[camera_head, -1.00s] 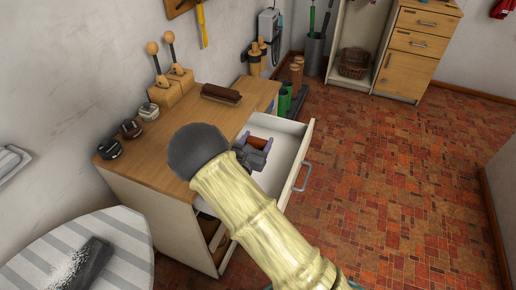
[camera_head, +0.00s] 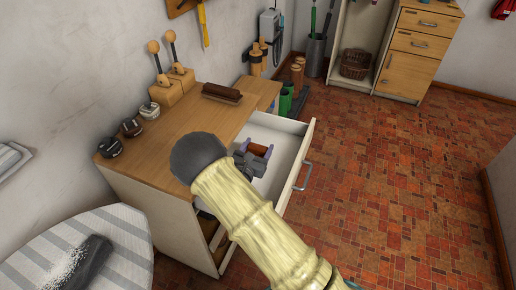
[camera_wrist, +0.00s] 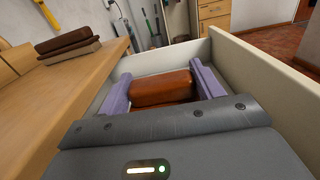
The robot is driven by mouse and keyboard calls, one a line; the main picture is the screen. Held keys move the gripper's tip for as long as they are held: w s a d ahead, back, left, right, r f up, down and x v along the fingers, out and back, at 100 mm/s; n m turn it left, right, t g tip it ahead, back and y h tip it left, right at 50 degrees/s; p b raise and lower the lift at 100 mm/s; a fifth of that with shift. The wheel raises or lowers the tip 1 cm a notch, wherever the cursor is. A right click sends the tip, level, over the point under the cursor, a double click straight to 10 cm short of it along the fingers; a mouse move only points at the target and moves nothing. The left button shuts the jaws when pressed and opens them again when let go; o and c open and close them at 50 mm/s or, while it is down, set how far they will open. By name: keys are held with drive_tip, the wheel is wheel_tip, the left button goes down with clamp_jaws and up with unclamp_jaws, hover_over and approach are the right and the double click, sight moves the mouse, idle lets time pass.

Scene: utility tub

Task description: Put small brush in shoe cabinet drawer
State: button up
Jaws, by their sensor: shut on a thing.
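The small brush (camera_head: 259,148), with a reddish-brown back, is between the purple fingers of my gripper (camera_head: 256,153). In the wrist view the brush (camera_wrist: 163,88) sits crosswise with a finger at each end, and the gripper (camera_wrist: 160,76) is shut on it. The shoe cabinet (camera_head: 180,122) has its top drawer (camera_head: 296,178) pulled out. The brush and fingers are within the drawer's outline, between its walls in the wrist view (camera_wrist: 262,75). The brush's underside is hidden, so I cannot tell whether it touches the drawer floor.
A larger brown brush (camera_head: 221,93) lies on the cabinet top, with shoe polish jars (camera_head: 131,128) and wooden shoe trees (camera_head: 172,88) along the wall. The tiled floor at right is clear.

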drive_tip(key=o, duration=1)
drive_tip(key=shift+s+d+f, duration=0.1)
drive_tip(key=shift+s+f, duration=0.1)
drive_tip(key=shift+f, duration=0.45)
drive_tip(key=shift+o, duration=0.2)
drive_tip(key=shift+r, duration=0.1)
drive_tip(key=shift+w+r, duration=0.1)
drive_tip(key=shift+r, duration=0.15)
drive_tip(key=shift+a+r+p, duration=0.1)
drive_tip(key=shift+a+p, duration=0.15)
drive_tip(key=shift+p, duration=0.1)
drive_tip(key=v, duration=1.1)
drive_tip(key=shift+s+r, duration=0.3)
drive_tip(key=shift+s, duration=0.1)
drive_tip(key=shift+w+d, duration=0.1)
drive_tip(key=shift+w, duration=0.05)
